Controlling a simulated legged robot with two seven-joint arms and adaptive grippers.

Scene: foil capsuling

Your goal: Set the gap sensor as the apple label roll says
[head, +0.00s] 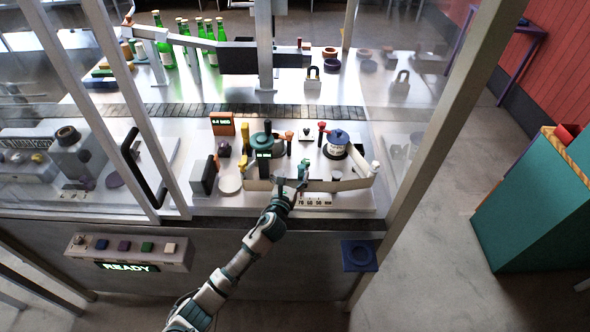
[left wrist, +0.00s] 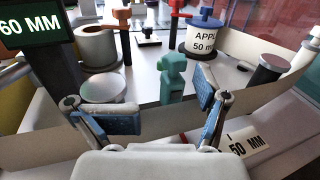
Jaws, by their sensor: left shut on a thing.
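The apple label roll (head: 337,137) is a white drum with a blue top at the back right; in the left wrist view its label (left wrist: 204,42) reads "APPL" and "50 m", cut off. A teal gap sensor handle (left wrist: 172,80) stands by the beige label strip, with a red pointer below. My left gripper (head: 291,187) is shut on this handle; its blue-padded fingers (left wrist: 162,118) show either side of it, contact unclear. The sensor display (left wrist: 25,24) reads 60 MM. The printed scale (head: 315,202) shows 50 MM at its right. My right gripper is out of view.
Clear guard panels and metal posts (head: 420,140) frame the station. A conveyor (head: 200,110) runs behind, with green bottles (head: 163,50) beyond. A button panel (head: 130,250) reading READY is at front left. A blue tray (head: 360,256) hangs at the front right.

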